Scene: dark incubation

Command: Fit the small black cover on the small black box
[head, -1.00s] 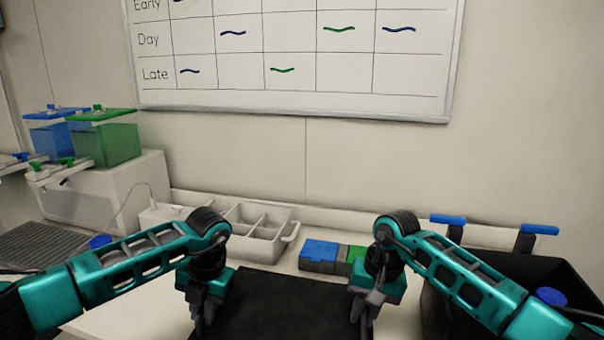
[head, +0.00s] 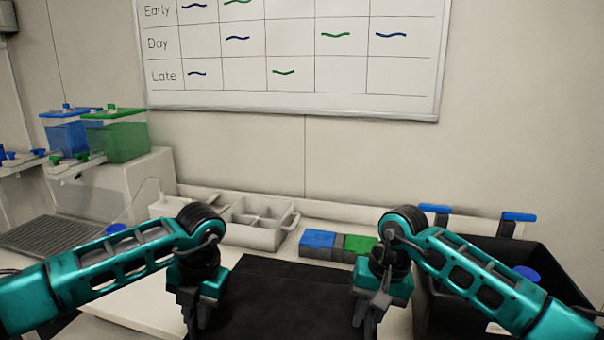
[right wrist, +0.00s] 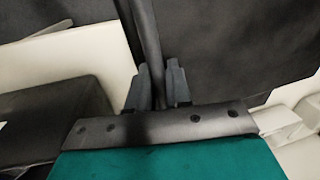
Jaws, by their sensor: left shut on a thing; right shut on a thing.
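My left gripper (head: 197,318) and my right gripper (head: 366,318) point down at either side of a wide, flat black piece, which looks like the small black cover (head: 285,275). Both are shut on its side edges. In the right wrist view my right fingers (right wrist: 158,85) close on a thin black rim, with the dark panel (right wrist: 235,45) to the right. A faint line crosses the black surface in the head view, and its near part runs out of the picture. I cannot make out the small black box separately; it may be hidden beneath.
A blue-topped block (head: 318,240) and a green-topped block (head: 360,244) stand behind the black piece. A white divided tray (head: 258,236) is at the back. A large black bin (head: 490,255) stands at the right.

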